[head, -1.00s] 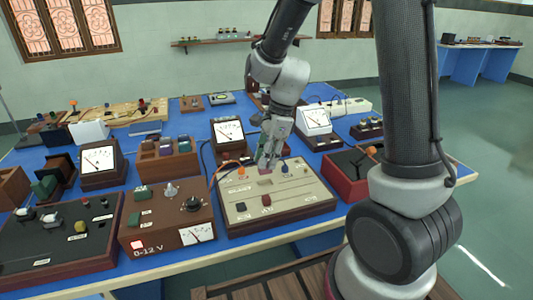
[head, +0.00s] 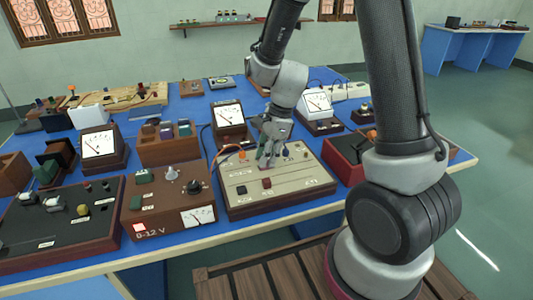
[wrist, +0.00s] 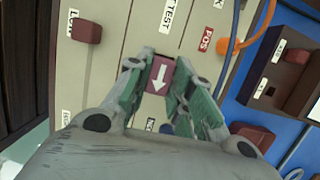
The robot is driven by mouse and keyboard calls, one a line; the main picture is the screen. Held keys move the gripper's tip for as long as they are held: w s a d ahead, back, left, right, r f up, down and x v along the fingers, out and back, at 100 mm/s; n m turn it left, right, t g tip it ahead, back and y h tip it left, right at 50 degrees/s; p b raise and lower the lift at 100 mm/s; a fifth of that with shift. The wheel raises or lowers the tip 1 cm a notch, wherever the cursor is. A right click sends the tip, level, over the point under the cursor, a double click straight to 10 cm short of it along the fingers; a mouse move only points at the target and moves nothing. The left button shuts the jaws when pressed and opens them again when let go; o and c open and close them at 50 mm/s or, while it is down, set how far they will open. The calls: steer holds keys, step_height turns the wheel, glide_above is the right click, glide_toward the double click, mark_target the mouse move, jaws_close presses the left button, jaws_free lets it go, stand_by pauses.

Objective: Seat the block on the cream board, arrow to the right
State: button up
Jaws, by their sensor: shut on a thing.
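The block (wrist: 159,76) is maroon-purple with a white arrow on its face, and the arrow points down in the wrist view. My gripper (wrist: 161,82) is shut on it, one green-padded finger at each side. The cream board (head: 296,183) lies below in a dark wooden frame, and its cream face also shows in the wrist view (wrist: 115,70). I cannot tell whether the block touches the board.
A brown meter box (head: 165,208) stands left, a red box (head: 346,163) right.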

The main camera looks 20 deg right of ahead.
steer(key=o, duration=1.1)
steer(key=shift+c, duration=0.2)
steer(key=v, duration=1.2)
